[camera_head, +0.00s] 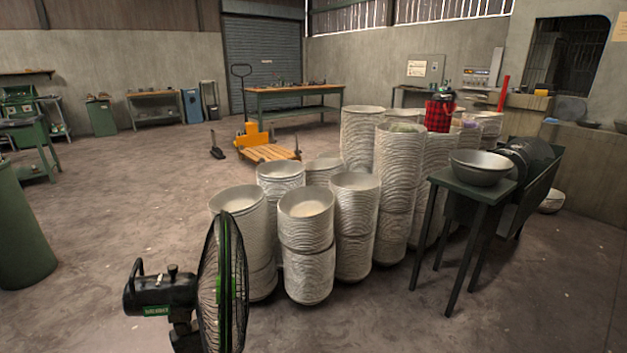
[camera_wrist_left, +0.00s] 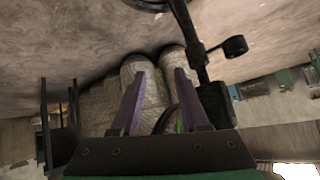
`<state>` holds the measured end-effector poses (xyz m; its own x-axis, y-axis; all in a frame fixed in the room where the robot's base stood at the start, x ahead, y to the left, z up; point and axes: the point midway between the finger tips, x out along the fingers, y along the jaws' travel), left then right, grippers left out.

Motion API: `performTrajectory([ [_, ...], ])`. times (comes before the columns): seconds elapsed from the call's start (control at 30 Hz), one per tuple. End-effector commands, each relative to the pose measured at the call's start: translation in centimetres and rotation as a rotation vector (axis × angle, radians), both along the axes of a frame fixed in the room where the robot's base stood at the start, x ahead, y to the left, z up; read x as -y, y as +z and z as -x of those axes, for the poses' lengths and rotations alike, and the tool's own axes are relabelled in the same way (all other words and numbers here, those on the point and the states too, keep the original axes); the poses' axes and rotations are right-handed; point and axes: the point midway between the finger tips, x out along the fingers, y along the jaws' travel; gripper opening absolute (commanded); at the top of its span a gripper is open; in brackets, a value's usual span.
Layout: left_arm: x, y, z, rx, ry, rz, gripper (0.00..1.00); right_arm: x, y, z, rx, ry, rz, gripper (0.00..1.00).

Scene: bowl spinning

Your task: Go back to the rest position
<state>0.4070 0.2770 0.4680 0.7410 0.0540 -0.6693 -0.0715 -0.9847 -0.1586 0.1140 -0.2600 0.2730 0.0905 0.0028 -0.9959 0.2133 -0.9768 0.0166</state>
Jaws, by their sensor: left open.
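In the head view neither of my arms nor grippers shows. In the left wrist view, which appears upside down, my left gripper (camera_wrist_left: 159,74) has two purple fingers set apart with nothing held between them. Stacks of bowls (camera_wrist_left: 140,92) show behind the fingers, apart from them as far as I can tell. In the head view a grey metal bowl (camera_head: 481,171) sits upright on a small dark green table (camera_head: 470,190) at the right, beside a dark machine (camera_head: 530,160). My right gripper is in neither view.
Tall stacks of ridged bowls (camera_head: 309,245) fill the middle. A black fan (camera_head: 222,285) stands in front at the lower left, and a green drum (camera_head: 22,235) at the left edge. A yellow pallet truck (camera_head: 266,150) is farther back. The floor at left is mostly clear.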

Motion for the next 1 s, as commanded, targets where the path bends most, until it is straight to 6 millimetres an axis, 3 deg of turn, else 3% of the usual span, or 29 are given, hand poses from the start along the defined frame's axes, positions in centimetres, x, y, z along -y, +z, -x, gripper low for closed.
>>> performTrajectory([
  [0.03, 1.0, -3.8, 2.8, -0.097, -0.019, 0.016, 0.45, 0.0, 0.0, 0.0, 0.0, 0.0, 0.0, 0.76],
  [0.1, 2.2, -8.3, 6.9, -0.221, -0.037, 0.037, 0.45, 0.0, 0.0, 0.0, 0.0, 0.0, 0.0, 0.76],
  [0.2, 2.9, -12.9, 12.9, -0.376, -0.056, 0.05, 0.45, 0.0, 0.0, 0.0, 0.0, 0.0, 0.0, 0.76],
  [0.33, 2.9, -16.7, 20.0, -0.543, -0.067, 0.05, 0.45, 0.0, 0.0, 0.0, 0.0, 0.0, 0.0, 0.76],
  [0.5, 1.8, -19.4, 28.8, -0.736, -0.072, 0.031, 0.45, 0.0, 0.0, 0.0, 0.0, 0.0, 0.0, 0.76],
  [0.53, 1.5, -19.5, 30.2, -0.766, -0.072, 0.025, 0.45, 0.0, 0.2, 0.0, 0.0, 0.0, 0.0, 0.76],
  [0.6, 1.7, -14.9, 29.4, -0.748, -0.072, 0.03, 0.45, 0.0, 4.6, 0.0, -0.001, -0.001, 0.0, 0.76],
  [0.8, 1.7, -8.6, 29.4, -0.748, -0.071, 0.03, 0.45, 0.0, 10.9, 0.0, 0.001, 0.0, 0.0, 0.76],
  [0.9, 1.7, -7.0, 29.4, -0.747, -0.071, 0.03, 0.45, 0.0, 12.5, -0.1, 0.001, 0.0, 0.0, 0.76],
  [1.0, 1.7, -6.9, 29.3, -0.747, -0.071, 0.03, 0.45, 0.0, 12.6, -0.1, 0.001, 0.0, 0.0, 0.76],
])
